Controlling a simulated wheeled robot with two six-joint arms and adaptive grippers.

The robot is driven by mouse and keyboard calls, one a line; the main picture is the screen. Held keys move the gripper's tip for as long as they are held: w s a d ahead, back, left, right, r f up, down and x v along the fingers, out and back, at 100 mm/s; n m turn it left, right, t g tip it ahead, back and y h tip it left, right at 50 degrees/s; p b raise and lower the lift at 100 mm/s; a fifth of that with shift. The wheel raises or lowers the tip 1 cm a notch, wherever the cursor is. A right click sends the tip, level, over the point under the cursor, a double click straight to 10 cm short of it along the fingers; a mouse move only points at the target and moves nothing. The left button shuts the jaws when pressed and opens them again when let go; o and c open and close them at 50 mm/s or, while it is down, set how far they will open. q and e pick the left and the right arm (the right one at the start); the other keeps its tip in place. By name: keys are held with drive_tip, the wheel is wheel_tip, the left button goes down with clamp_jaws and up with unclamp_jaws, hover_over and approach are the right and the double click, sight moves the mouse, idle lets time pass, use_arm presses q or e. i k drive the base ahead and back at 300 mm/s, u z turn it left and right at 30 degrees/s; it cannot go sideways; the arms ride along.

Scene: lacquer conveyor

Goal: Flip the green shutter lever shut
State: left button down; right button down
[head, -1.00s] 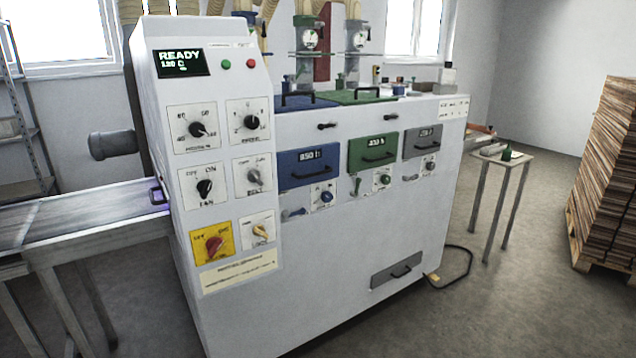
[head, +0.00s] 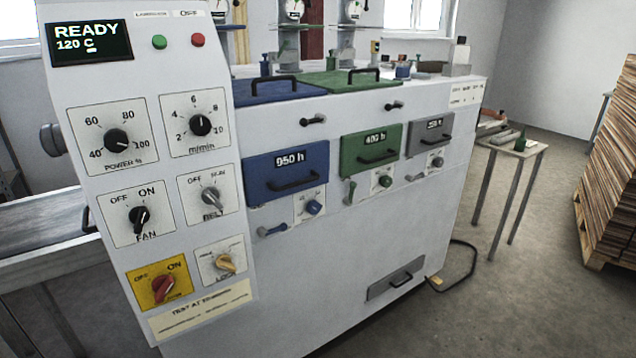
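The green shutter lever (head: 351,191) is a small green handle on the machine's front, below the left end of the green drawer (head: 371,149). It stands roughly upright, while the blue lever (head: 272,230) and the grey lever (head: 415,177) lie closer to level. A green knob (head: 385,181) on a white plate sits just right of the green lever. Neither of my grippers shows in the head view.
The white machine (head: 330,270) fills the middle, with a control panel (head: 160,150) at the left. A small table (head: 520,147) and a stack of boards (head: 609,180) stand at the right. A cable (head: 470,262) lies on the floor. Floor at the lower right is clear.

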sight(348, 201)
drive_tip(key=z, duration=0.5)
drive_tip(key=i, duration=0.95)
drive_tip(key=z, duration=0.85)
